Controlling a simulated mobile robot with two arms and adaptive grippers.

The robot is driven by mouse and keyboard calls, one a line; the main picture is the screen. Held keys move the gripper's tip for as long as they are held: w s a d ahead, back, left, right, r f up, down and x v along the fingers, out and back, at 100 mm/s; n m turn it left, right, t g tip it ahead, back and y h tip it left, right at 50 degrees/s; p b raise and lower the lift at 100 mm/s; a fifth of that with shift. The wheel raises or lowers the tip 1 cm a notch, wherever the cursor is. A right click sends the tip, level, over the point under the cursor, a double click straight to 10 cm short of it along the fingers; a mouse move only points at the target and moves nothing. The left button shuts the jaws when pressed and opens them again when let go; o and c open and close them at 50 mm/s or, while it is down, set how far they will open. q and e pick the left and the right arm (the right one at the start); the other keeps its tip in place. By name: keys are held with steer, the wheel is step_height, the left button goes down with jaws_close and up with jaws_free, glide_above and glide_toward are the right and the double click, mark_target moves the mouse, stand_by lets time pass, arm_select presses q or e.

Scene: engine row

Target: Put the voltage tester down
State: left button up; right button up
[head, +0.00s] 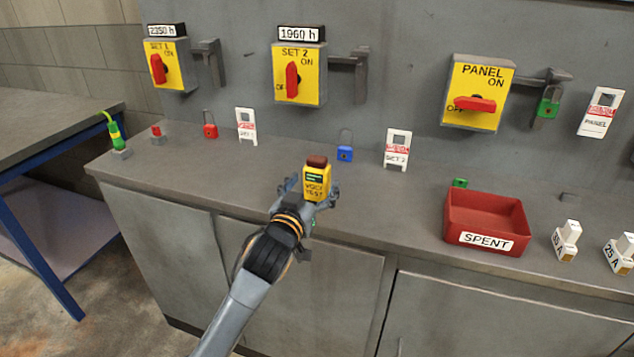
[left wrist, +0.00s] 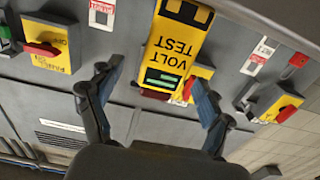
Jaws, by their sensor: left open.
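The yellow voltage tester (head: 317,181), with a dark red top and a green display, stands upright near the front edge of the grey counter (head: 390,204). My left gripper (head: 309,189) is open, with a finger on either side of the tester. In the left wrist view the tester (left wrist: 176,46) appears upside down between the spread fingers (left wrist: 155,85), with gaps visible beside it. The tester's base is hidden in the head view by the gripper. My right gripper is not in view.
A blue padlock (head: 345,149) and a white SET 2 tag (head: 397,150) stand behind the tester. The red SPENT bin (head: 487,240) and white fuses (head: 567,241) are to the right. A red padlock (head: 210,128) is behind left.

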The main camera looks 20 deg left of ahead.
mark_target(314, 181)
arm_select(q)
steer(key=w, duration=0.4)
steer(key=shift+a+f, duration=0.1)
steer(key=shift+f, duration=0.2)
steer(key=c, duration=1.2)
steer(key=shift+r, duration=0.1)
steer(key=c, duration=0.4)
steer(key=shift+o, duration=0.2)
